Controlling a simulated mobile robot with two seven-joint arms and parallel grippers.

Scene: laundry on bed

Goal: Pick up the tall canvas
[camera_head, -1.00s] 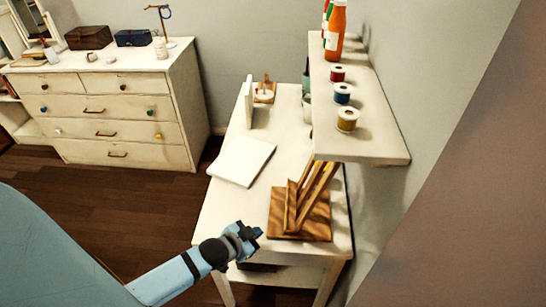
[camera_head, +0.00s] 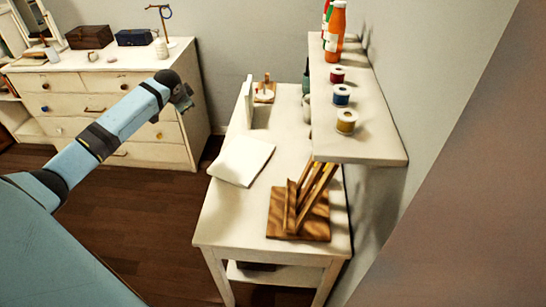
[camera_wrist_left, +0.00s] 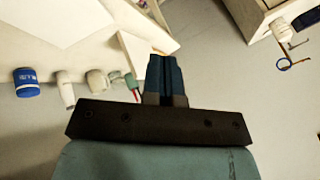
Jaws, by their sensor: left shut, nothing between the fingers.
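The tall canvas (camera_head: 246,101), a thin white panel, stands upright toward the back of the white table (camera_head: 222,225) in the head view. A second white canvas (camera_head: 240,161) lies flat in front of it. My left gripper (camera_head: 186,96) is raised to the left of the table, apart from both canvases, with the dresser behind it in the picture. In the left wrist view its fingers (camera_wrist_left: 165,78) are shut together and empty. A pale panel lies behind them there; I cannot tell if it is the tall canvas. My right gripper is not in view.
A brown wooden stand (camera_head: 300,208) sits at the table's front right. A wall shelf (camera_head: 377,148) with spools and bottles overhangs the right side. A small wooden item (camera_head: 265,92) stands behind the tall canvas. The dresser (camera_head: 165,160) is at the left, with open floor between.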

